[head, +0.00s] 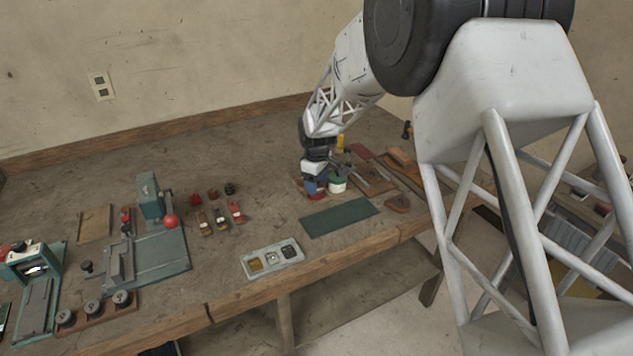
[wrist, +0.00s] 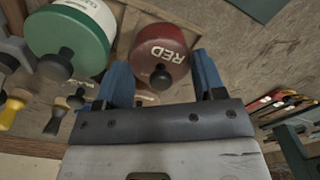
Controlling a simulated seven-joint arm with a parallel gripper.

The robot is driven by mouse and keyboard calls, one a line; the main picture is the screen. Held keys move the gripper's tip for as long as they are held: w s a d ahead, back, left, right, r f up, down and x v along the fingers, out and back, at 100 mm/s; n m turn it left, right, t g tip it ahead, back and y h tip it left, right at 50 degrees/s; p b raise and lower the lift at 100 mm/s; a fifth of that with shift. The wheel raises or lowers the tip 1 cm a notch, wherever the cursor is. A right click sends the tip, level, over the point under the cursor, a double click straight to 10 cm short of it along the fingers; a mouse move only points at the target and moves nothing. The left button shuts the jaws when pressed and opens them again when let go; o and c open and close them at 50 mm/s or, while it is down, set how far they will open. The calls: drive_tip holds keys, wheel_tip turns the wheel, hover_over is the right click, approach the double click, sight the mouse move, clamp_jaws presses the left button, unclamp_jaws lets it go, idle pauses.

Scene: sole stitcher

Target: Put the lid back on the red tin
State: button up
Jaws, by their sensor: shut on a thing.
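The red lid (wrist: 152,48), dark red with a black knob and the word RED beside it, shows between the two blue fingers of my gripper (wrist: 160,68). The fingers are shut on it from either side. In the head view my gripper (head: 313,186) is low over the bench, with red of the tin (head: 317,198) showing just below the fingers. How much of the red tin lies beneath the lid, and whether the two touch, I cannot tell.
A green and white tin (wrist: 62,38) with a black knob stands close beside; it also shows in the head view (head: 338,185). A green mat (head: 339,217) lies in front. Several small knobbed pieces, wooden blocks and a three-compartment tray (head: 272,258) are around.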

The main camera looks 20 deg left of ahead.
idle(0.8)
drive_tip(key=o, duration=1.1)
drive_tip(key=shift+r, duration=3.45)
clamp_jaws()
drive_tip(key=shift+f, duration=2.35)
